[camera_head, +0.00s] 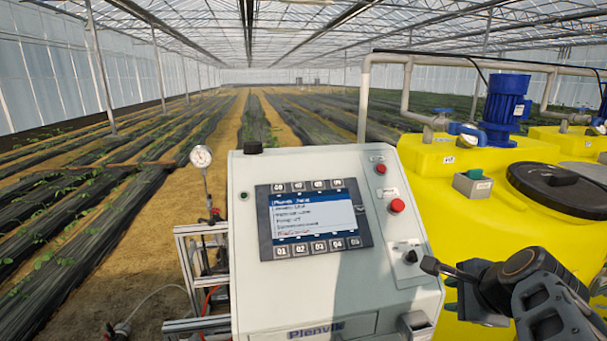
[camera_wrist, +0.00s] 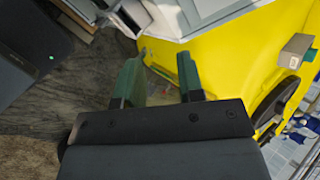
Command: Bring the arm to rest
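My gripper (camera_head: 462,292) is at the lower right in the head view, just right of the grey control cabinet (camera_head: 290,170) and in front of the yellow tank (camera_head: 440,205). In the wrist view my gripper (camera_wrist: 160,72) shows two dark green fingers standing apart, with nothing between them. The yellow tank (camera_wrist: 235,50) lies beyond the fingers, and part of the pale cabinet (camera_wrist: 185,15) shows at the top. In the head view my arm is folded in at the right edge.
The cabinet has a screen (camera_head: 313,215), red buttons (camera_head: 397,206) and a black rotary switch (camera_head: 410,256). A pressure gauge (camera_head: 201,156) stands at its left. A blue motor (camera_head: 505,100) and black lid (camera_head: 556,190) top the tanks. Planted rows lie behind.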

